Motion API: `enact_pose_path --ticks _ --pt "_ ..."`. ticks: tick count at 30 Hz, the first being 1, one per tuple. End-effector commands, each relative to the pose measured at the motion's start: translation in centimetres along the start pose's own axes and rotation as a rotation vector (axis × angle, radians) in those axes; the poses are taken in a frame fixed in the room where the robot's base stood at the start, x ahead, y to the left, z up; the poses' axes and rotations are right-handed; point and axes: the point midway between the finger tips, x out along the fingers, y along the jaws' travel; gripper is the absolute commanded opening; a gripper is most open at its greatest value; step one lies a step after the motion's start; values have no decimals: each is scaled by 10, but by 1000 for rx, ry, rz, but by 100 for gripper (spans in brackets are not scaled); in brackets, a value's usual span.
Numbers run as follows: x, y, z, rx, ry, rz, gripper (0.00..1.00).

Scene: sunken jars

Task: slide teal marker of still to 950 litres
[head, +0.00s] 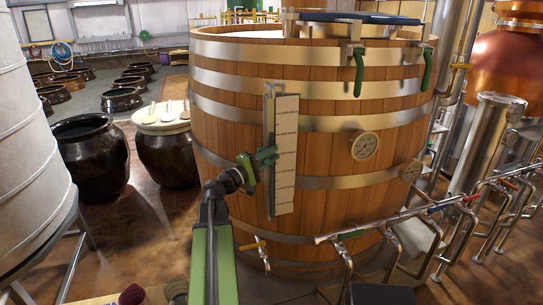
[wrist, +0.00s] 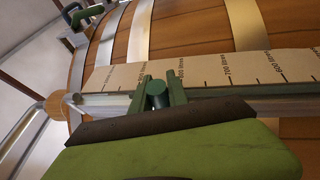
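The wooden still (head: 325,100) is a large banded vat with a pale upright scale (head: 287,125) on its front. The scale also shows in the wrist view (wrist: 205,70), with 600 and 700 litres readable to the right and higher values leftward. The teal marker (wrist: 157,88) is a small dark teal knob at the scale's edge, left of the 700 mark. My gripper (wrist: 161,90) has a finger on either side of it, apparently touching.
A round dial (head: 364,145) and green-handled clamps (head: 359,72) are on the vat. Metal pipes with valves (head: 400,217) run at the lower right. Dark jars (head: 91,152) stand at the left beside a pale tank (head: 30,150). A copper vessel (head: 505,65) is at the right.

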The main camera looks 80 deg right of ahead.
Motion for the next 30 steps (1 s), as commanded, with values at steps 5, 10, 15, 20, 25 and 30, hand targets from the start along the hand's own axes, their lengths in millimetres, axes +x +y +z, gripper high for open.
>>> enact_pose_path --ticks 5,10,15,20,25,30 --pt "0 0 0 0 0 0 0" --pt "0 0 0 0 -1 0 0" --pt "0 0 0 0 -1 0 0" --pt "0 0 0 0 -1 0 0" --pt "0 0 1 0 -1 0 0" --pt "0 0 1 0 -2 0 0"
